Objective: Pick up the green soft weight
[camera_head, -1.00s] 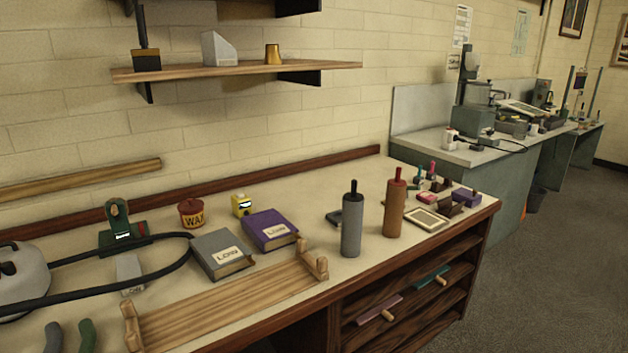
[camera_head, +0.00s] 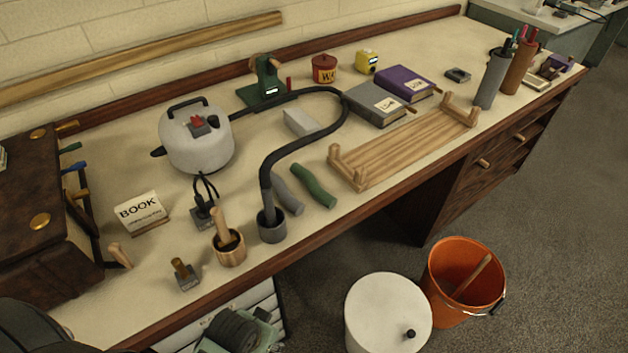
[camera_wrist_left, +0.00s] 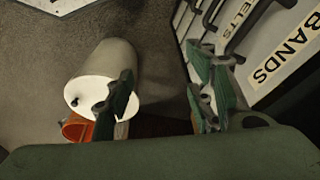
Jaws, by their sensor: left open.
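The green soft weight (camera_head: 314,186) is a dark green, slightly bent roll lying on the workbench top. It lies just right of a similar grey soft weight (camera_head: 287,192) and left of the wooden rack. My left gripper (camera_wrist_left: 163,85) is open and empty in the left wrist view, its green fingers spread apart. In the head view, green parts of it (camera_head: 238,332) show at the bottom edge, below and in front of the bench, well away from the green weight. The weight is not visible in the wrist view. My right gripper is not in view.
A grey cup (camera_head: 272,228) with a black hose stands just in front of the weights, beside a wooden mortar (camera_head: 229,250). The wooden rack (camera_head: 405,145) is close on the right. A white bin (camera_head: 388,312) and orange bucket (camera_head: 466,280) stand on the floor.

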